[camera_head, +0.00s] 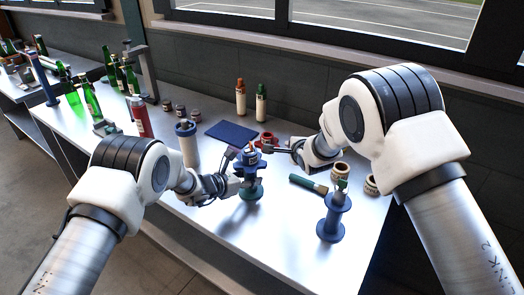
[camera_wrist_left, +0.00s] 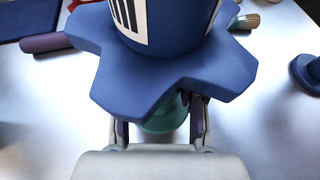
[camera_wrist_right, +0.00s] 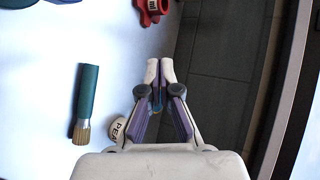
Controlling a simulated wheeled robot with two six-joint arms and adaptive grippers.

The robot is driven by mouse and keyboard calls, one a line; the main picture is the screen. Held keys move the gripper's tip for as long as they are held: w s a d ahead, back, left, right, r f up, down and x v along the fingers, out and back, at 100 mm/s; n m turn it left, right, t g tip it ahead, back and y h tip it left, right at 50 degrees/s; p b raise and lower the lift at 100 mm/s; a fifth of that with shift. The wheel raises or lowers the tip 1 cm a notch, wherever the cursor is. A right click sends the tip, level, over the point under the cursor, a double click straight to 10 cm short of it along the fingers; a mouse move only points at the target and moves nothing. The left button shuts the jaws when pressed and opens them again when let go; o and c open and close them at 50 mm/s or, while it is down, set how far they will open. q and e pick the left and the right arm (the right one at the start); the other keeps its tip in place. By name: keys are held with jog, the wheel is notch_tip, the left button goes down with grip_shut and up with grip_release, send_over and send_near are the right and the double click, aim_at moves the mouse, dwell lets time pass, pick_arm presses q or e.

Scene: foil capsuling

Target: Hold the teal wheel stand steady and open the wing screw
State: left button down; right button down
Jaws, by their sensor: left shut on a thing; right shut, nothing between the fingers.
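My left gripper (camera_head: 236,182) is shut around the stand's teal column (camera_wrist_left: 165,118), just below the wheel. The wheel covers much of the column in the left wrist view. My right gripper (camera_head: 269,149) is shut and empty, to the right of the stand's top; its tips (camera_wrist_right: 160,68) meet in the right wrist view. I cannot make out the wing screw in any view.
A red part (camera_head: 267,139) lies behind the stand, and a green-handled brush (camera_head: 309,185) to its right.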

pick_arm(q)
jog(key=shift+f, duration=0.1)
pick_arm(e)
jog(key=s+a+n+t+y, duration=0.2)
jog(key=s+n+y, duration=0.1)
jog(key=s, duration=0.2)
jog(key=n+t+y, duration=0.2)
jog(key=n+y, duration=0.1)
jog(key=y, duration=0.1)
send_near(249, 147)
jog(key=w, duration=0.3)
jog(key=w+a+r, duration=0.1)
jog(key=w, duration=0.1)
jog(key=shift+w+r, duration=0.1)
jog(key=shift+w, duration=0.2)
jog(key=shift+s+a, duration=0.2)
jog(key=shift+a, duration=0.25)
pick_arm(q)
jog(key=shift+s, duration=0.1)
pick_arm(e)
jog(key=shift+s+a, duration=0.3)
jog(key=shift+a, duration=0.9)
pick_arm(q)
jog(key=shift+d, duration=0.1)
pick_arm(e)
jog(key=shift+a, duration=0.4)
